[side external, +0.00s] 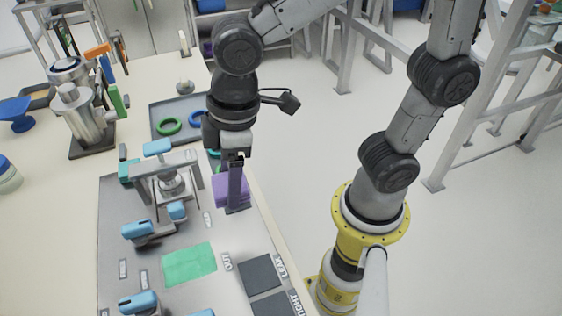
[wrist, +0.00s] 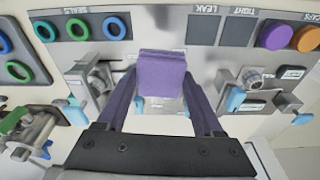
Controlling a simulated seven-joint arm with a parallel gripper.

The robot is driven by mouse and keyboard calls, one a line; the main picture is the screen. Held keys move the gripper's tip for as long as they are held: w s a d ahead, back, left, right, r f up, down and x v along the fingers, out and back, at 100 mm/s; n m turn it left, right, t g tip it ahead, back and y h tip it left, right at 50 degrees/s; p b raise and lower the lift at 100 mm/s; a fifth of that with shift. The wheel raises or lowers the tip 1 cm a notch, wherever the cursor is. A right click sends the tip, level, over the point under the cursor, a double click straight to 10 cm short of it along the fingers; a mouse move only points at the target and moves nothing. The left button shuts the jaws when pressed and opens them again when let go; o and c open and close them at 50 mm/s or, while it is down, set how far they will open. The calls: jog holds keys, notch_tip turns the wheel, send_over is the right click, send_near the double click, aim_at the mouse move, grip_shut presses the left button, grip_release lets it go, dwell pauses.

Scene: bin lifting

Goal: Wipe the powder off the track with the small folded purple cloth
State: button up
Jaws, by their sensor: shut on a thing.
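The folded purple cloth (wrist: 162,66) is between the fingertips of my gripper (wrist: 161,78) in the wrist view. In the side external view the cloth (side external: 221,190) shows beside the near finger of my gripper (side external: 236,205), which points down over the right part of the grey work panel. My gripper is shut on the cloth. Whether the cloth touches the surface beneath it, I cannot tell. A pale plate (wrist: 160,104) shows below the cloth in the wrist view. I cannot make out for certain the track or any powder; the cloth and fingers hide part of that area.
A metal frame fixture (side external: 168,172) with blue handles stands left of my gripper. A green pad (side external: 189,264) and dark squares (side external: 262,272) marked LEAK and TIGHT lie nearer the camera. A grey tray (side external: 160,112) holds rings. A steel pot (side external: 84,118) stands far left.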

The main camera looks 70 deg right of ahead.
jog(key=w+a+f, duration=0.3)
jog(key=a, duration=0.1)
send_over(215, 255)
notch_tip(215, 255, down, 4)
jog(key=shift+n, duration=0.4)
jog(key=shift+s+d+f, duration=0.1)
jog(key=shift+f, duration=1.15)
jog(key=shift+s+d+f, duration=0.1)
jog(key=shift+f, duration=1.15)
jog(key=shift+w+a+f, duration=0.25)
jog(key=shift+f, duration=0.35)
jog(key=shift+w+a+f, duration=0.2)
jog(key=shift+w+f, duration=0.05)
jog(key=shift+f, duration=0.35)
jog(key=shift+w+a+f, duration=0.1)
jog(key=shift+w+a, duration=3.35)
jog(key=shift+s+d, duration=3.85)
jog(key=shift+s, duration=0.1)
notch_tip(215, 255, up, 8)
